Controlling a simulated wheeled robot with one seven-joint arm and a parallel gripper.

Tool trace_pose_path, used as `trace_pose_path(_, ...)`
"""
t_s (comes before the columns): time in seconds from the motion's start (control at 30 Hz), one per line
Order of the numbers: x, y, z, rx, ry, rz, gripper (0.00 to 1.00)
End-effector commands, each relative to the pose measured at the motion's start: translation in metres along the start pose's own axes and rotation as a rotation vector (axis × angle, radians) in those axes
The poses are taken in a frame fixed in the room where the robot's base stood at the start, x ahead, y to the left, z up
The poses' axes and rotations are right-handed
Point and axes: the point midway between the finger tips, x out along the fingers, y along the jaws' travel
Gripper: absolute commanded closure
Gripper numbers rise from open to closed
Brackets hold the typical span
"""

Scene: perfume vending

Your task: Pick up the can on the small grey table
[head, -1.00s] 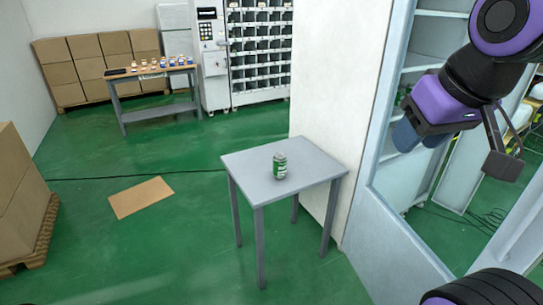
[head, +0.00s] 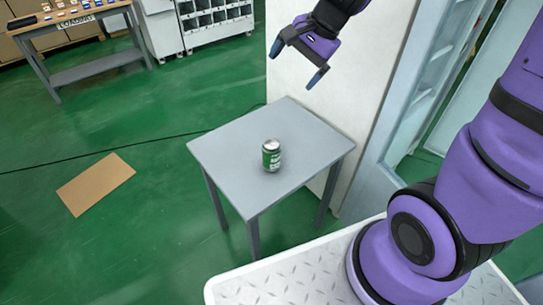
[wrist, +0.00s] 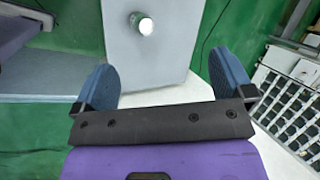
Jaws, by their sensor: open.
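A green can with a silver top (head: 271,155) stands upright on the small grey table (head: 225,150), near the middle of its top. In the wrist view the can (wrist: 143,25) shows from above, beyond the fingers and between them, on the grey tabletop (wrist: 180,60). My gripper (head: 294,67) is open and empty, with its blue fingertips spread. In the head view it appears above the table's back edge, clear of the can. In the wrist view its two fingers (wrist: 164,82) stand wide apart with nothing between them.
A flat cardboard sheet (head: 96,184) lies on the green floor at left. A workbench (head: 90,65) and vending machine (head: 205,20) stand farther back. The tabletop around the can is clear.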

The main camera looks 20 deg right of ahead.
Motion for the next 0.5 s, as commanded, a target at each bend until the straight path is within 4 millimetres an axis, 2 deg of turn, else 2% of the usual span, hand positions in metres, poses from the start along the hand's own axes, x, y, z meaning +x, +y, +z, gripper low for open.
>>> trace_pose_path(0.03,0.018,-0.001,-0.01,0.075,-0.015,0.004,0.01)
trace_pose_path(0.27,0.09,0.003,-0.05,0.424,-0.038,0.013,0.01)
trace_pose_path(0.5,0.169,0.029,-0.088,0.785,-0.016,0.053,0.01)
